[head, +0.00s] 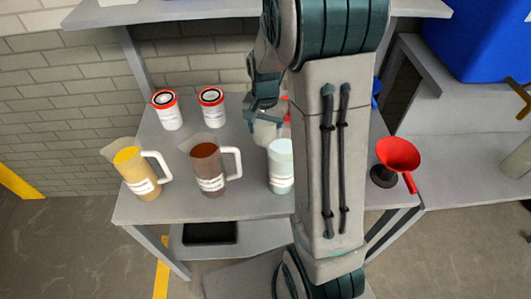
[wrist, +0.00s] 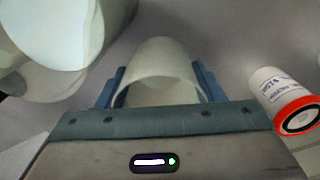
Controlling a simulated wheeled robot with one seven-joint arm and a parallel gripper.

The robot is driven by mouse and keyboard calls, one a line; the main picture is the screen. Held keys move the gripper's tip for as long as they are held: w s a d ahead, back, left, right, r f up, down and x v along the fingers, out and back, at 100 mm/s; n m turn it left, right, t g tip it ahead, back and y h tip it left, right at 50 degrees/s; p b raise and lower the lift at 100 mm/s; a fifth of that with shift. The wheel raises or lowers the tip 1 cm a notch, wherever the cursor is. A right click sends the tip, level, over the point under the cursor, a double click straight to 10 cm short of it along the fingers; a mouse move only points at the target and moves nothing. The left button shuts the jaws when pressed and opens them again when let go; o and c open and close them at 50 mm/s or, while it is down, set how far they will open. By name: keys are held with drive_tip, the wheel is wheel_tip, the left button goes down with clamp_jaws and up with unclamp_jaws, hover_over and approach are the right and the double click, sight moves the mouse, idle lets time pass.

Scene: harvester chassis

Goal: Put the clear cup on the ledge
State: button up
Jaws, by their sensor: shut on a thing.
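The clear cup (wrist: 160,62) is between the blue fingers of my gripper (wrist: 160,92) in the wrist view. It is translucent and whitish. In the head view the cup (head: 265,131) shows just below my gripper (head: 262,112), over the back middle of the grey bench, left of my arm. My gripper is shut on the cup. I cannot tell whether the cup touches the bench. A grey shelf (head: 180,12) runs above the bench, and a raised grey strip (head: 428,66) stands at the right; I cannot tell which is the ledge.
A pale jug (head: 281,168) stands close in front of the cup, partly behind my arm. Brown (head: 207,165) and yellow (head: 140,175) jugs stand left. Two red-rimmed white containers (head: 167,112) (head: 211,107) stand behind them. A red funnel (head: 398,154) is at right.

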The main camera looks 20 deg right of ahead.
wheel_tip(320, 180, down, 10)
drive_tip(key=shift+f+p, duration=0.2)
drive_tip(key=shift+p, duration=0.2)
drive_tip(key=shift+f, duration=0.1)
drive_tip(key=shift+f, duration=0.15)
drive_tip(key=o, duration=1)
drive_tip(key=shift+c, duration=0.2)
drive_tip(key=shift+r, duration=0.25)
